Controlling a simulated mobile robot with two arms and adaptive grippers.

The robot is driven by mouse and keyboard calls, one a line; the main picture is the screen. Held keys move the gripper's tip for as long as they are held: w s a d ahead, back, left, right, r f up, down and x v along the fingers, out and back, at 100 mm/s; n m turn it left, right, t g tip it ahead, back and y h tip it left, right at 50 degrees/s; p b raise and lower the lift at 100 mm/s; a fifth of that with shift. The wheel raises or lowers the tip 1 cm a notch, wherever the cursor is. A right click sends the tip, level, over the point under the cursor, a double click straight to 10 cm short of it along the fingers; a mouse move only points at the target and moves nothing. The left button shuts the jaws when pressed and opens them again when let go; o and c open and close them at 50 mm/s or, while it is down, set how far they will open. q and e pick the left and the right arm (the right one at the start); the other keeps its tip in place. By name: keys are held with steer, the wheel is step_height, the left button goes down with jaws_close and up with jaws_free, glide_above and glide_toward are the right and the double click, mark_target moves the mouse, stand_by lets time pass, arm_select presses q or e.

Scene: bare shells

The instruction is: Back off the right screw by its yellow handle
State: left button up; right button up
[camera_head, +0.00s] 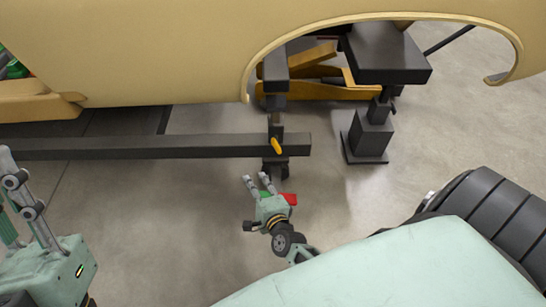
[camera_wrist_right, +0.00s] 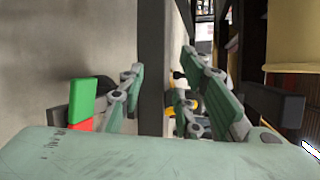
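The yellow handle (camera_head: 276,146) of the right screw sits near the right end of a long dark bar (camera_head: 150,147) under the tan car body. My right gripper (camera_head: 255,179) is open and empty, its fingers pointing up toward the bar, below and slightly left of the handle and apart from it. In the right wrist view the open fingers (camera_wrist_right: 162,62) stand apart with the dark bar (camera_wrist_right: 152,90) seen between them. The yellow handle (camera_wrist_right: 194,102) shows there only partly, behind the right finger. My left gripper (camera_head: 18,190) is at the left edge, partly cut off.
A dark stand (camera_head: 370,135) rises to the right of the bar's end. The tan car body (camera_head: 160,45) hangs over the bar, with a wheel arch above the stand. A yellow-orange frame (camera_head: 330,92) lies behind. Grey floor (camera_head: 180,215) is clear between my arms.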

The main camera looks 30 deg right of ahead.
steer(key=s+a+f+n+g+y+p, duration=0.1)
steer(key=s+a+f+n+g+p, duration=0.1)
steer(key=s+n+p, duration=0.5)
steer(key=s+a+f+n+g+y+p, duration=0.2)
steer(key=s+n+g+p, duration=0.2)
steer(key=s+n+p, duration=0.4)
steer(key=s+n, duration=0.2)
steer(key=shift+s+a+g, duration=0.3)
steer(key=shift+a, duration=0.05)
